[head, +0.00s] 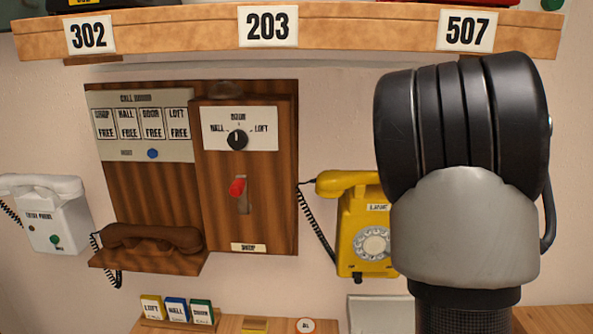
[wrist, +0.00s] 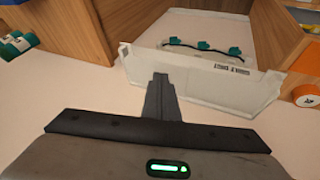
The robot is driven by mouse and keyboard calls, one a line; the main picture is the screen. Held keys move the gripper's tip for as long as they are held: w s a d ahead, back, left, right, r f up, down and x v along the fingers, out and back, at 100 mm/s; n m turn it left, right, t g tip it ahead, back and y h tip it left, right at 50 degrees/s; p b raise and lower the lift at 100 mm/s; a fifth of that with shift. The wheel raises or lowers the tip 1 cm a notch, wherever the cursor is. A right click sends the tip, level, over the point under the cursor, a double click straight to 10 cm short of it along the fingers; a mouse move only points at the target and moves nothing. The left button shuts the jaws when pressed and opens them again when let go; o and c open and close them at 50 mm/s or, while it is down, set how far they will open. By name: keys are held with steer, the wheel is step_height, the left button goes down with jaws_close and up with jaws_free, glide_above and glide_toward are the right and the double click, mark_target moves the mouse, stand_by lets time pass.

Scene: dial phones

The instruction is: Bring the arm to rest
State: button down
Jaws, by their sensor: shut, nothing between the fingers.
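My gripper (wrist: 160,95) shows in the wrist view with its dark fingers together and nothing between them. It points toward a pale tray (wrist: 195,72) with teal pieces on a dark cord in it; I cannot tell whether the fingertips touch the tray. In the head view my arm rises at the right in front of the wall, and its black and grey link hides part of the yellow phone. My gripper is not visible in the head view.
A wooden panel (head: 150,195) carries a brown handset (head: 150,238) and a red lever (head: 237,188). A white phone (head: 50,215) and a yellow phone (head: 365,225) hang beside it. A numbered shelf (head: 180,32) runs above. An orange object (wrist: 307,95) is right of the tray.

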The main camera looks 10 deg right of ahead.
steer(key=a+r+n+t+y+p, duration=0.15)
steer(key=a+r+y+p, duration=0.4)
steer(key=a+r, duration=1.25)
steer(key=s+a+r+n+p, duration=0.2)
steer(key=s+a+r+p, duration=0.2)
steer(key=s+a+r, duration=0.6)
step_height(320, 180, up, 3)
steer(key=shift+s+a+f+p, duration=0.2)
steer(key=shift+s+a+p, duration=0.15)
steer(key=shift+s, duration=0.5)
